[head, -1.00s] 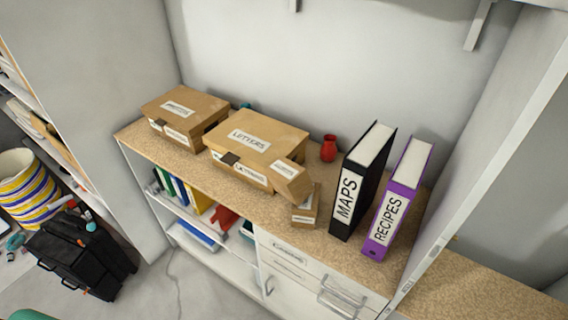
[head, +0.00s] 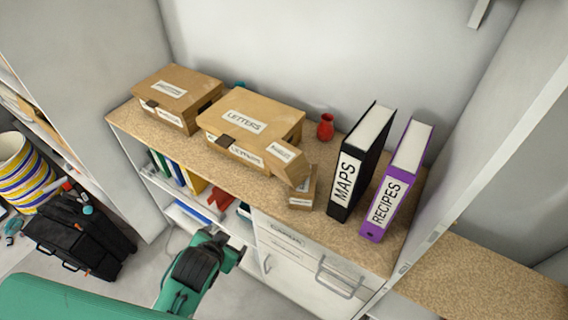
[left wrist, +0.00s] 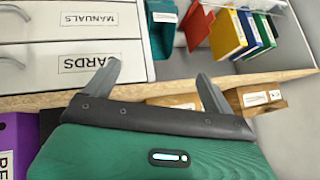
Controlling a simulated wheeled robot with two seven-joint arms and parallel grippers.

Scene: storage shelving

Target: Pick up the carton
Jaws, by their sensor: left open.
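Several brown cardboard boxes stand on the speckled counter; I cannot tell for sure which the task calls the carton. A small carton (head: 301,190) stands near the front edge, with a tilted labelled box (head: 287,163) resting against or on it. A large box labelled LETTERS (head: 255,118) is just left of them, and another box (head: 178,96) is at the far left. My left gripper (head: 222,247) is low in front of the shelf unit, below the counter and apart from the boxes. In the left wrist view its fingers (left wrist: 158,70) are spread and empty. My right gripper is not in view.
A black MAPS binder (head: 345,180) and a purple RECIPES binder (head: 384,205) stand right of the small carton. A red vase (head: 325,127) is behind. Drawers with a protruding handle (head: 338,279) and open shelves lie below the counter (head: 240,184). A black case (head: 78,242) is at left.

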